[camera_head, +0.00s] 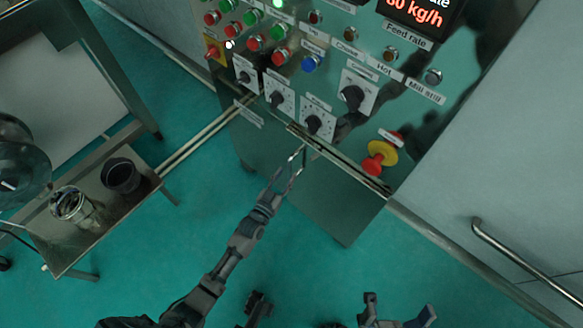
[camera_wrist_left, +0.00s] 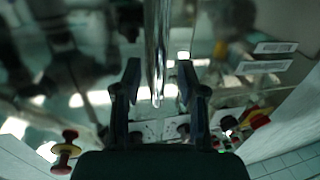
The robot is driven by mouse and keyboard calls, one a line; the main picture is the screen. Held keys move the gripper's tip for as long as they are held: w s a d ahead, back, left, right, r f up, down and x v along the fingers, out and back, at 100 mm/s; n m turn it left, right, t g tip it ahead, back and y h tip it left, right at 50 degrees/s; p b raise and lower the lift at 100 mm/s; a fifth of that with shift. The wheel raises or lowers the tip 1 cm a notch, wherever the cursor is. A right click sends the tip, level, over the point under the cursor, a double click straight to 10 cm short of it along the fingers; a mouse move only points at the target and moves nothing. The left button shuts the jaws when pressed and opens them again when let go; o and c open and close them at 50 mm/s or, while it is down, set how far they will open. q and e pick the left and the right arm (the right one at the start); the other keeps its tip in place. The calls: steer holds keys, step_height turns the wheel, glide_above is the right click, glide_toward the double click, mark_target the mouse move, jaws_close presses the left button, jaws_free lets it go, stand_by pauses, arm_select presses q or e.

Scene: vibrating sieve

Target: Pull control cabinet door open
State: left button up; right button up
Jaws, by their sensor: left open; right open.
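The control cabinet (camera_head: 330,205) stands ahead with its button panel facing up towards me. A thin metal bar, which looks like the door handle (camera_head: 301,154), is on its front below the panel's lower edge. In the left wrist view the handle (camera_wrist_left: 157,60) runs upright between the two dark fingers. My left gripper (camera_head: 284,178) is open with its fingers on either side of the bar; a gap shows at each side. It also shows in the left wrist view (camera_wrist_left: 158,85). My right gripper (camera_head: 397,312) is open at the bottom edge, away from the cabinet and partly cut off.
A red and yellow emergency stop knob (camera_head: 378,158) and black rotary knobs (camera_head: 314,123) stick out above the handle. A metal table (camera_head: 95,215) with containers stands at the left. A wall rail (camera_head: 520,262) is at the right. Green floor below is clear.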

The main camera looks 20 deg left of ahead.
mark_target(289, 170)
arm_select(q)
steer(key=shift+w+d+f+b, duration=0.1)
steer(key=shift+w+b, duration=0.05)
steer(key=shift+w, duration=0.45)
steer(key=shift+w+d+f+b, duration=0.1)
steer(key=shift+w+b, duration=0.05)
steer(key=shift+w, duration=0.45)
steer(key=shift+w+r, duration=0.2)
steer(key=shift+w, duration=0.25)
steer(key=shift+c, duration=0.2)
jaws_close()
